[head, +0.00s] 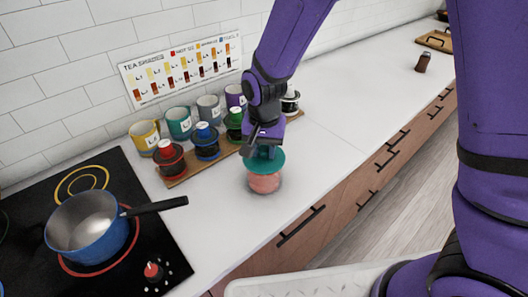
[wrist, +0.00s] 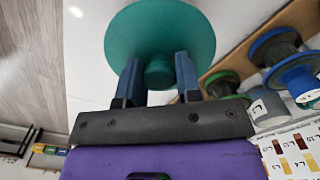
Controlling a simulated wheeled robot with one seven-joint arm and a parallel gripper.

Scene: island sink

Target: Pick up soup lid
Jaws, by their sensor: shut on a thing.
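The soup lid (head: 266,161) is a round teal disc with a knob. In the head view it sits over a pinkish round container (head: 264,182) on the white counter; I cannot tell whether lid and container touch. In the wrist view the lid (wrist: 160,35) fills the top centre, its knob between my fingers. My gripper (head: 265,150) comes down from above and is shut on the lid's knob; it also shows in the wrist view (wrist: 159,80). The container is hidden under the lid in the wrist view.
A wooden rack (head: 205,165) with several coloured-lid jars stands close behind and left, with mugs along the wall. A blue pot (head: 88,226) sits on the black cooktop (head: 150,240) at left, its handle pointing right.

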